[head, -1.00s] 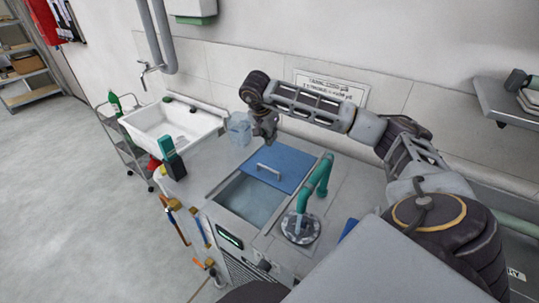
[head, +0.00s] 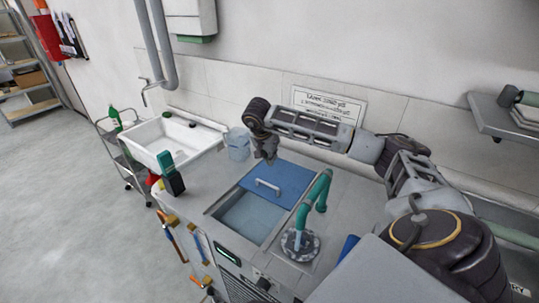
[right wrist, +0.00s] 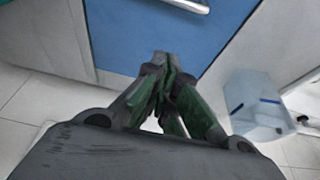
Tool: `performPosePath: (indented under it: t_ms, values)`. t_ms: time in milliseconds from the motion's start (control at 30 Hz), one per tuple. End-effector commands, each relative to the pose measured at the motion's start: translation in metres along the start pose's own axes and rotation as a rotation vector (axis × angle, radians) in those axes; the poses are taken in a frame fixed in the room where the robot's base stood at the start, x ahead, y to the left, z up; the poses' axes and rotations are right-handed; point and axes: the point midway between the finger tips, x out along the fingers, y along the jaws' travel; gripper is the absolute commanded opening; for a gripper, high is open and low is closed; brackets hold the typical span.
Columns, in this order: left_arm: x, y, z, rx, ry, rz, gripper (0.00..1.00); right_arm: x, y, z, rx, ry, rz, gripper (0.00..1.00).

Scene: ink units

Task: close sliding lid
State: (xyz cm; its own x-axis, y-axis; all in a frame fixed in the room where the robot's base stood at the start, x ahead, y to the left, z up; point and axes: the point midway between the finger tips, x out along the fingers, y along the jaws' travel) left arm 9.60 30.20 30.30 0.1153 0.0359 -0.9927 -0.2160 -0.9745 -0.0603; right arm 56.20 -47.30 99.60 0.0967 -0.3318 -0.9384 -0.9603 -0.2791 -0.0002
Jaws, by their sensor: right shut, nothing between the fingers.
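The blue sliding lid (head: 290,181) covers the far part of a sunken tank (head: 236,221) in the grey worktop; the near part is open and shows pale liquid or a pale floor. A light bar handle (head: 267,187) stands on the lid near its front edge. My right gripper (head: 269,160) is shut and empty over the lid's far edge, behind the handle. In the right wrist view its closed green-padded fingertips (right wrist: 163,62) lie over the edge of the blue lid (right wrist: 140,35), and the handle (right wrist: 190,5) is partly cut off. Contact cannot be told. My left gripper is out of view.
A teal curved spout (head: 318,190) rises right of the tank. A clear jug (head: 238,146) stands behind it to the left, close to my right gripper. A dark green device (head: 171,172) stands at the worktop's left end, beside a white sink (head: 170,141).

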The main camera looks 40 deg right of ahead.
Motion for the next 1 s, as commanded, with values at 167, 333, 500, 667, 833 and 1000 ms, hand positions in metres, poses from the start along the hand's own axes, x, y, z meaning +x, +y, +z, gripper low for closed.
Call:
performPosePath:
  t_ms: [167, 333, 500, 667, 833, 1000]
  values:
    - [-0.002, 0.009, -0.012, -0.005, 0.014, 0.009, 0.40, 0.025, 0.001, 0.000, 0.000, 0.000, 0.002, 0.00]
    - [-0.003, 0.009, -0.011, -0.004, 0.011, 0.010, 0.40, 0.046, 0.001, 0.000, 0.000, -0.001, 0.003, 0.00]
    - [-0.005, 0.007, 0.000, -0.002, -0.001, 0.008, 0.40, 0.064, 0.001, 0.000, -0.001, 0.000, 0.003, 0.00]
    - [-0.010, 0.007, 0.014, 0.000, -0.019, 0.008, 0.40, 0.061, 0.000, 0.017, -0.005, -0.002, 0.000, 0.00]
    - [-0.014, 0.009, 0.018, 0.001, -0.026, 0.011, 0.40, 0.059, 0.000, 0.032, -0.004, 0.000, 0.000, 0.00]
    - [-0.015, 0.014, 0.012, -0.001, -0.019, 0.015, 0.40, 0.058, 0.001, 0.039, -0.001, 0.000, 0.001, 0.00]
